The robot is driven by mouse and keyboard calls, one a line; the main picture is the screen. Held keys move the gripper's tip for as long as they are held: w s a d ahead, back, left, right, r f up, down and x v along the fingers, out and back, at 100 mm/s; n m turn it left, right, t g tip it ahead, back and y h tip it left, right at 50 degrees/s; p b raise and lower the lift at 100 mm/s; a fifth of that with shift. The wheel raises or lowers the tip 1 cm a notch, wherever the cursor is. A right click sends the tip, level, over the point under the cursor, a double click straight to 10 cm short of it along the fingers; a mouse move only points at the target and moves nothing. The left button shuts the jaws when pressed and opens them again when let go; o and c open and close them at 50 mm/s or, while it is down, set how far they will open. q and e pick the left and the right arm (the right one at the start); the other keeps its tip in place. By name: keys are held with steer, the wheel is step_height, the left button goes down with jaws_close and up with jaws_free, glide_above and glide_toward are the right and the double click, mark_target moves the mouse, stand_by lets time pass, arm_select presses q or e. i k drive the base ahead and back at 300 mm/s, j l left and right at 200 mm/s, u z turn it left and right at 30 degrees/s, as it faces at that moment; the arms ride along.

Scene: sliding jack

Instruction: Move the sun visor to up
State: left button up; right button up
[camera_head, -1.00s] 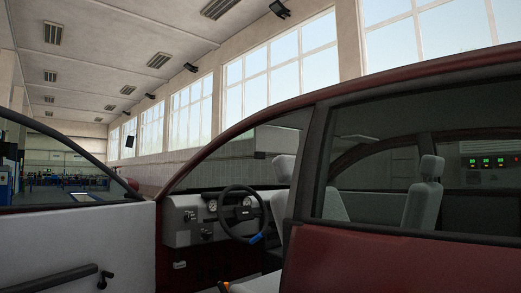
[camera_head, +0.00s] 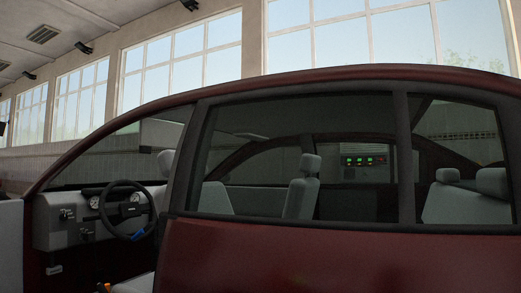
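A dark red car (camera_head: 320,255) stands in front of me, seen from its side. Its front door opening at the left shows the black steering wheel (camera_head: 127,209) and the grey dashboard (camera_head: 62,222). I cannot make out the sun visor clearly. A pale flat patch shows under the front roof edge, and I cannot tell whether it is the visor or the wall behind. Neither of my grippers is in view.
The closed rear side with its dark window frame (camera_head: 402,150) fills the middle and right. Grey front seats (camera_head: 301,190) and a rear seat (camera_head: 470,200) show through the glass. The open front door (camera_head: 10,245) is at the left edge.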

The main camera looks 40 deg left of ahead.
mark_target(153, 132)
steer(key=j+z, duration=0.35)
steer(key=k+j+z, duration=0.1)
steer(key=j+z, duration=0.2)
steer(key=j, duration=0.25)
steer(key=k+j+z, duration=0.1)
steer(key=j+z, duration=0.25)
steer(key=k+j+z, duration=0.15)
steer(key=j+z, duration=0.15)
steer(key=j, duration=0.2)
